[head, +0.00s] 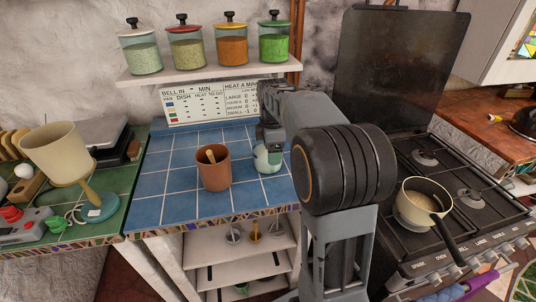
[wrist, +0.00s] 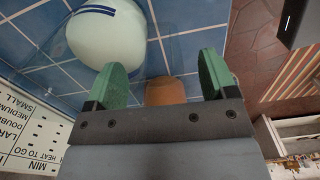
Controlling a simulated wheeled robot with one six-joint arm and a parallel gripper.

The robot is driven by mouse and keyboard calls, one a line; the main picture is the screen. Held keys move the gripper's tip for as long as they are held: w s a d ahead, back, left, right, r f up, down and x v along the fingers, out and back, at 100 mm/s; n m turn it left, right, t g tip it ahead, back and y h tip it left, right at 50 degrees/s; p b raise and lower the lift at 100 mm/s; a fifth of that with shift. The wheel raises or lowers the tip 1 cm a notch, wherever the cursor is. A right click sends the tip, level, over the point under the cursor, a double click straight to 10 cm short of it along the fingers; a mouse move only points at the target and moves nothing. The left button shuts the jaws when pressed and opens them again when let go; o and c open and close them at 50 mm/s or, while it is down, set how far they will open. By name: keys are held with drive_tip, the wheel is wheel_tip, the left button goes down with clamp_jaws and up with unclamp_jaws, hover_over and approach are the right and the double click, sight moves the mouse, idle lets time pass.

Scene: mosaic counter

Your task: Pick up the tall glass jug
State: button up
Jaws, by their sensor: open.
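A pale green rounded vessel, which looks like the glass jug (head: 267,159), stands on the blue tiled counter, its upper part hidden behind my gripper (head: 270,137). In the wrist view the jug (wrist: 108,38) is large at upper left, with a blue band near its top edge. My gripper's green fingers (wrist: 162,65) are spread open and empty.
A terracotta pot (head: 214,172) with a wooden utensil stands left of the jug. A shelf (head: 203,74) with several lidded jars hangs above. The stove (head: 440,180) with a saucepan (head: 423,203) is at right. Bare blue tiles (head: 165,185) lie left of the pot.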

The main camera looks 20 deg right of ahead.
drive_tip(key=shift+f, duration=0.65)
drive_tip(key=shift+r, duration=0.1)
clamp_jaws()
